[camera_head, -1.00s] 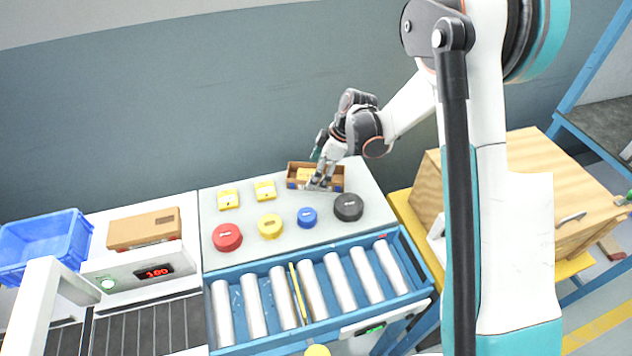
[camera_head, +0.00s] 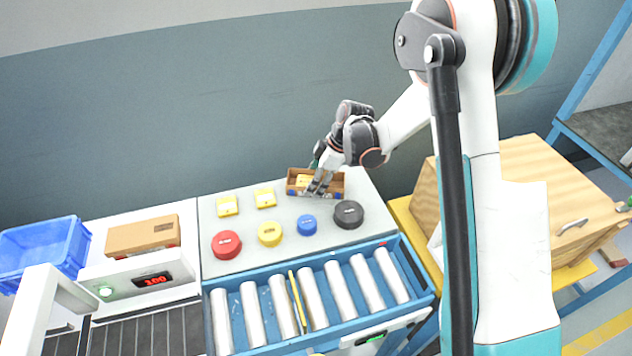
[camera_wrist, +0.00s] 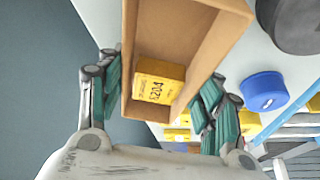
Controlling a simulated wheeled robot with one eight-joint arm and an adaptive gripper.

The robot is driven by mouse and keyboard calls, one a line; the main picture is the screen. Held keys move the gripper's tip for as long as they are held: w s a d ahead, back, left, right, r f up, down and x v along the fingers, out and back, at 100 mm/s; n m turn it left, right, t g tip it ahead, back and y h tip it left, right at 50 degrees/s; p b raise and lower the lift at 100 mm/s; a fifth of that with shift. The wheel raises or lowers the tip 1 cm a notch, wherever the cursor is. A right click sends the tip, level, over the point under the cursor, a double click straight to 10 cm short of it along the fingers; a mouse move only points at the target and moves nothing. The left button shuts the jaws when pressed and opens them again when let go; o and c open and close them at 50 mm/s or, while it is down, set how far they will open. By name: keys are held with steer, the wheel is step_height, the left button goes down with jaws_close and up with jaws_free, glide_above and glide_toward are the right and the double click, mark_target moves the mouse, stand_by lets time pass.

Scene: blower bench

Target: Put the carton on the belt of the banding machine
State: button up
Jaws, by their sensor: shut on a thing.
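The carton (camera_head: 301,176) is a small open brown box at the back right of the grey bench top. In the wrist view the carton (camera_wrist: 199,42) holds a yellow box (camera_wrist: 157,84) with dark lettering. My gripper (camera_head: 318,188) reaches down at the carton. In the wrist view the fingers of my gripper (camera_wrist: 160,108) lie on either side of the carton, shut on it. I cannot tell whether the carton is clear of the bench. The banding machine (camera_head: 130,286), white with a red display and a green button, stands at the left. Its dark ribbed belt (camera_head: 150,332) is empty where visible.
Red (camera_head: 227,245), yellow (camera_head: 270,233), blue (camera_head: 307,224) and black (camera_head: 348,213) round pieces stand before the carton. Two yellow boxes (camera_head: 228,206) lie left. A roller conveyor (camera_head: 254,312) runs in front. A closed brown box (camera_head: 143,235) and blue crate (camera_head: 45,245) are far left.

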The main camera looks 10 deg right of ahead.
step_height(320, 180, up, 20)
steer(key=p, duration=0.5)
steer(key=s+d+f+m+t+h+b, duration=0.1)
steer(key=s+d+f+m+t+h, duration=0.15)
steer(key=d+m, duration=0.5)
steer(key=s+d+f+m+t+h+b, duration=0.1)
steer(key=s+d+f+m+h+b, duration=0.1)
steer(key=s+d+f+m, duration=0.35)
steer(key=s+f+m, duration=0.3)
steer(key=s+f, duration=0.1)
steer(key=f, duration=0.2)
steer(key=w+a+r+m+g+h+p, duration=0.1)
steer(key=w+a+r+m+h, duration=0.1)
steer(key=w+a+r+m, duration=0.35)
steer(key=w+a+r+m+g+h, duration=0.1)
steer(key=w+a+r+m+h, duration=0.15)
steer(key=a+r+m, duration=0.5)
steer(key=f+b, duration=0.2)
steer(key=f, duration=0.4)
steer(key=a+f+n+b, duration=0.1)
steer(key=f+b, duration=0.1)
steer(key=f, duration=0.4)
steer(key=a+f+n+b, duration=0.1)
steer(key=f, duration=0.6)
steer(key=shift+w+y+b, duration=0.2)
steer(key=shift+y+b, duration=0.2)
steer(key=shift+f, duration=0.1)
steer(key=o, duration=1.2)
